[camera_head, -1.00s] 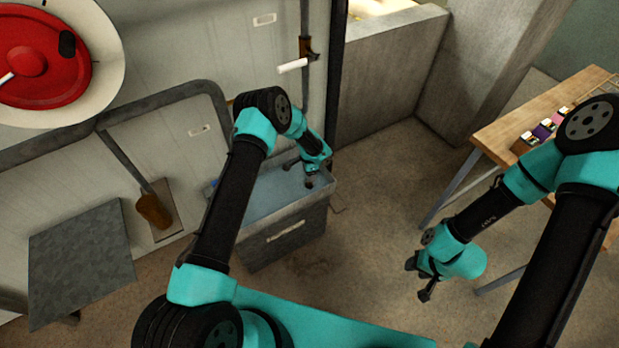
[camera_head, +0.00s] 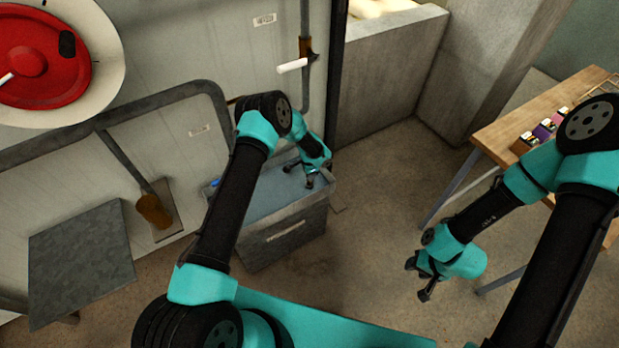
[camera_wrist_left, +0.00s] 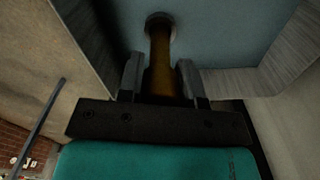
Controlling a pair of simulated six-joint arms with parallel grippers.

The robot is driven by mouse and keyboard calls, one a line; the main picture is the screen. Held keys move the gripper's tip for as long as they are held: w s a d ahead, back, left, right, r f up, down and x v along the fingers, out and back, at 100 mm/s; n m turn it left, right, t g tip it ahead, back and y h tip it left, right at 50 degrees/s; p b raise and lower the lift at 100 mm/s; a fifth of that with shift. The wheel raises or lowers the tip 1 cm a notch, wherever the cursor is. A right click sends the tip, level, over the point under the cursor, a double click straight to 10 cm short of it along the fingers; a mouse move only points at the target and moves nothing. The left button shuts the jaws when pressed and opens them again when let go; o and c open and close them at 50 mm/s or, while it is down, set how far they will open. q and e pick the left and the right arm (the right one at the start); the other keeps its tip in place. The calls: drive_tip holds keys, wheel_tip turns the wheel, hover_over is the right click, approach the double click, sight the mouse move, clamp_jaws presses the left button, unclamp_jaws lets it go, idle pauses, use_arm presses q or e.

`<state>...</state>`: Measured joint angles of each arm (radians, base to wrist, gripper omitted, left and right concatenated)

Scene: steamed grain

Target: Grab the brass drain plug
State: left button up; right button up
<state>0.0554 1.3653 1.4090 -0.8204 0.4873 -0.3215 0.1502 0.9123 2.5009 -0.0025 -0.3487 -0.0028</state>
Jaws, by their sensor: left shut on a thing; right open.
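The brass drain plug (camera_wrist_left: 160,62) shows in the left wrist view as a brown-gold upright cylinder. It stands at a round drain opening in the blue-grey basin floor; whether it is still seated there I cannot tell. My left gripper (camera_wrist_left: 160,78) is shut on the plug, one finger on each side. In the head view my left gripper (camera_head: 310,178) is down at the right end of the grey basin (camera_head: 270,193), and the plug is too small to make out there. My right gripper (camera_head: 420,278) is open and empty above the floor, well right of the basin.
A wooden table (camera_head: 490,130) with small coloured items stands at the right. A grey metal slab (camera_head: 80,255) and a brown-headed tool (camera_head: 153,210) are at the left by the wall. A red round lid (camera_head: 40,60) is at upper left. Floor in the middle is clear.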

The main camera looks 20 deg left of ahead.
use_arm(q)
clamp_jaws()
drive_tip(key=shift+r, duration=0.15)
wheel_tip(320, 180, up, 10)
drive_tip(key=shift+f, duration=0.15)
idle(0.4)
